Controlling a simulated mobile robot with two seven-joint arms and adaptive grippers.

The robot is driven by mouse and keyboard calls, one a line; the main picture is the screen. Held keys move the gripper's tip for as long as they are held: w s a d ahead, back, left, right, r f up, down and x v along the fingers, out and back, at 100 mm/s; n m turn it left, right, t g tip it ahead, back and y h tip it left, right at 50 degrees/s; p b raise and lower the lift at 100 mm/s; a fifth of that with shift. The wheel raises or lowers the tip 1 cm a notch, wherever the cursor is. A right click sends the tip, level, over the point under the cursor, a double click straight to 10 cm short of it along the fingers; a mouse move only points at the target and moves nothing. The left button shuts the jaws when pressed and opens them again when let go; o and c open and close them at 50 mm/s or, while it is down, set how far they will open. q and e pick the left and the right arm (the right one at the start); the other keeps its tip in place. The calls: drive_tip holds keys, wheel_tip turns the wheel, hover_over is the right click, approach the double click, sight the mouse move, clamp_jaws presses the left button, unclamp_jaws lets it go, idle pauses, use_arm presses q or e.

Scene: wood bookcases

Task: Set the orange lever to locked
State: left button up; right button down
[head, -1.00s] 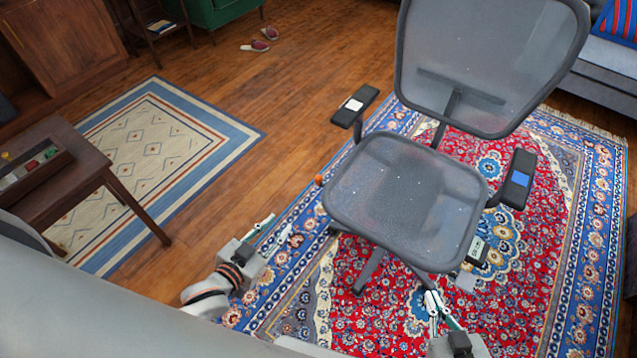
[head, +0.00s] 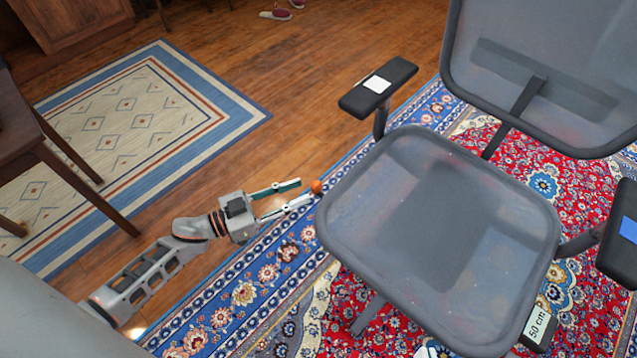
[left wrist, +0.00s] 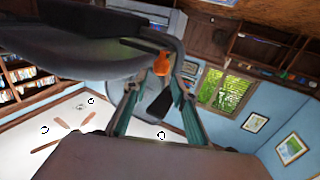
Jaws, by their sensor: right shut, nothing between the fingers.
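The orange lever's round knob (head: 316,186) shows at the left edge of the grey mesh office chair's seat (head: 440,210). My left gripper (head: 306,190) reaches in from the left, its two fingers apart with the tips right beside the knob. In the left wrist view the orange knob (left wrist: 161,65) appears beyond and between the open fingers, under the dark seat (left wrist: 70,50). I cannot tell whether a finger touches it. The lever's shaft and setting are hard to make out. Only a small tip of my right gripper (head: 426,351) shows at the bottom edge.
The chair's left armrest (head: 380,86) carries a white patch; the right one (head: 622,235) has a blue patch. A wooden table (head: 30,150) stands left. Floor between the rugs is clear.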

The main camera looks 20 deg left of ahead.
sight(316, 183)
use_arm(q)
drive_tip(key=x, duration=0.5)
drive_tip(key=shift+f+b, duration=0.15)
drive_tip(key=shift+b, duration=0.25)
drive_tip(key=shift+w+d, duration=0.3)
drive_tip(key=shift+w, duration=0.1)
use_arm(e)
drive_tip(key=shift+s+a+f+m, duration=0.15)
drive_tip(key=shift+a+m, duration=0.15)
drive_tip(key=shift+a, duration=0.05)
drive_tip(key=shift+s+a+f+m, duration=0.1)
drive_tip(key=shift+a+m, duration=0.2)
drive_tip(key=shift+a, duration=0.05)
